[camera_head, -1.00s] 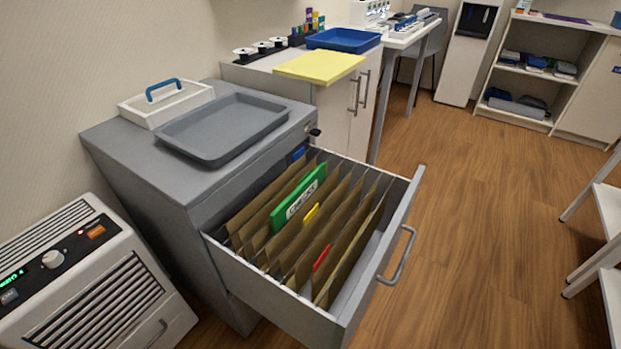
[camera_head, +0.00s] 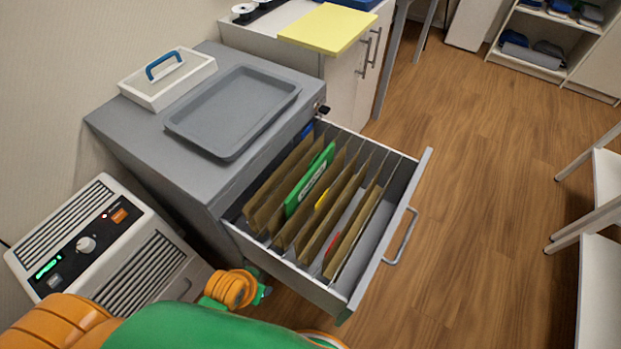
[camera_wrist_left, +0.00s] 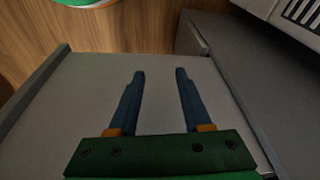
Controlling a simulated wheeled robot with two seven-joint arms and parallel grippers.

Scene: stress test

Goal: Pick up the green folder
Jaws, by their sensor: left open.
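The green folder (camera_head: 309,180) stands upright among brown hanging dividers in the open drawer (camera_head: 283,267). It has a white label, and its lower part is hidden between the dividers. My left arm enters at the bottom of the head view, in front of the drawer's near side. My left gripper (camera_wrist_left: 160,78) shows in the left wrist view with its two dark fingers apart and nothing between them. It faces a plain grey panel, which looks like the drawer's outer side; the folder is out of that view. My right gripper is not in view.
A yellow tab (camera_head: 322,200) and a red tab (camera_head: 332,242) sit on other dividers. The grey cabinet (camera_head: 135,137) bears a grey tray (camera_head: 232,110) and a white box with a blue handle (camera_head: 168,80). A white heater-like unit (camera_head: 107,245) stands left. Floor is clear right of the drawer.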

